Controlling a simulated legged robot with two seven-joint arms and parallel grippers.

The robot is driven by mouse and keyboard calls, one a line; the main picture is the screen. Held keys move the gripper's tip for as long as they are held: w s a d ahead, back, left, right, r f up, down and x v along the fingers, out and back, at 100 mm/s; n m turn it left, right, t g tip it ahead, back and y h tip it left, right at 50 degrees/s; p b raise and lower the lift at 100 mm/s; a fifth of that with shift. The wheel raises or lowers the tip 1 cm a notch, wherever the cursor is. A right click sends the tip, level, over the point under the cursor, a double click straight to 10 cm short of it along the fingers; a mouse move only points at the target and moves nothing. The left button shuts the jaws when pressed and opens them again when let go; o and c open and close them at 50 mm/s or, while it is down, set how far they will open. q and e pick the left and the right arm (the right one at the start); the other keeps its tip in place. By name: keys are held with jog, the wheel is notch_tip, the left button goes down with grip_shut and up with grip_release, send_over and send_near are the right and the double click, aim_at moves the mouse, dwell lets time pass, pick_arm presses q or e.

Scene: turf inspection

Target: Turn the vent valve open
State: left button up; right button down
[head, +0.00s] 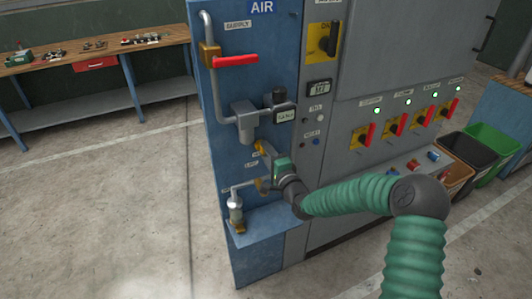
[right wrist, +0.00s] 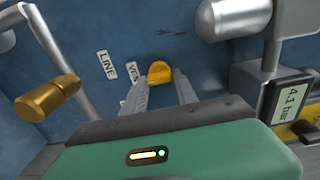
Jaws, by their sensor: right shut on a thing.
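My right gripper (head: 265,160) reaches the blue air panel from the right. In the right wrist view its two fingers (right wrist: 165,90) are shut on a small yellow handle (right wrist: 160,72), which I take to be the vent valve. The handle sits between the fingertips, close to the blue panel. A yellow part also shows beside the gripper in the head view (head: 259,147). A partly covered label (right wrist: 132,72) is next to the handle, and I cannot read it surely. The handle's turn angle is hard to tell. My left gripper is not in view.
A red supply lever (head: 235,61) lies horizontal above. A grey regulator (head: 244,118) and a gauge (right wrist: 290,98) reading 4.1 bar are close by. A brass fitting (right wrist: 45,100) is left of the fingers. Red switches (head: 392,125) line the grey cabinet. Bins (head: 490,147) stand at right.

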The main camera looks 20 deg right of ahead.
jog(key=shift+d+f, duration=0.1)
jog(key=shift+f, duration=0.1)
jog(key=c, duration=1)
grip_release()
jog(key=shift+d, duration=0.1)
jog(key=shift+o, duration=0.2)
jog(key=s, duration=1.6)
jog(key=shift+s+d, duration=0.35)
jog(key=shift+s, duration=0.05)
